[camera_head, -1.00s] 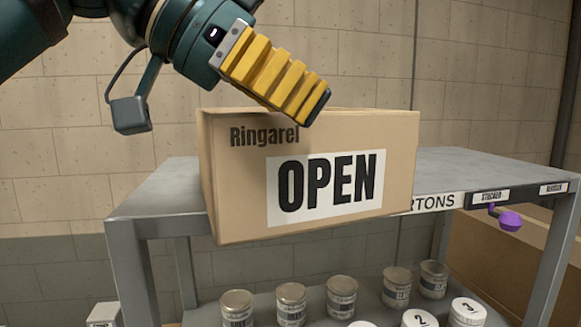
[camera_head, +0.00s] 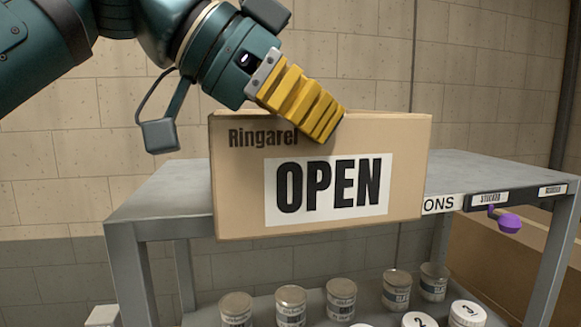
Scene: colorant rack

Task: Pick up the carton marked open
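The carton marked OPEN (camera_head: 410,160) is a brown box with a white label on its front and "Ringarel" printed above it. It is at the front of the grey shelf unit, its lower front edge showing below the shelf's front edge. I cannot tell if it rests on the shelf. My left gripper (camera_head: 327,124) comes in from the upper left, its yellow ribbed finger across the carton's upper front edge, covering the end of "Ringarel". The other finger is hidden, so its grip on the carton is unclear. My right gripper is not in view.
The grey shelf top (camera_head: 160,195) shows bare left and right of the carton. Its front rail has labels and a purple knob-like thing (camera_head: 509,223). Several cans (camera_head: 341,298) and numbered white lids stand below. A larger brown box (camera_head: 500,260) is at the right.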

